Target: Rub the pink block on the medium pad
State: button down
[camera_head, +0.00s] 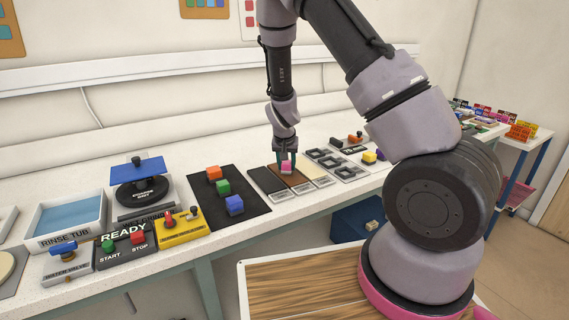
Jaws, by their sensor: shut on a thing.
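My gripper (286,161) is shut on the pink block (287,167) and points straight down. The block is over the brown pad (297,181), the middle one of three pads side by side on the bench. I cannot tell whether the block touches the pad. A dark pad (264,180) lies to its left and a cream pad (318,173) to its right. Small labels at the pads' front ends are too small to read.
A black mat (245,210) to the left holds orange, green and blue blocks. Dark square frames (330,161) lie to the right. Farther left are a yellow switch box (183,228), a START/STOP panel (122,247) and the rinse tub (66,220).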

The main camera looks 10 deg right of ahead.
aim_at(294, 177)
jog(key=shift+s+d, duration=0.2)
jog(key=shift+s, duration=0.5)
jog(key=shift+s+d, duration=0.25)
jog(key=shift+s, duration=0.5)
jog(key=shift+s+d, duration=0.2)
jog(key=shift+s, duration=0.5)
jog(key=shift+w+a, duration=0.35)
jog(key=shift+w, duration=0.75)
jog(key=shift+w+a, duration=0.3)
jog(key=shift+w, duration=0.75)
jog(key=shift+w+a, duration=0.35)
jog(key=shift+w, duration=0.75)
jog(key=shift+r, duration=3.5)
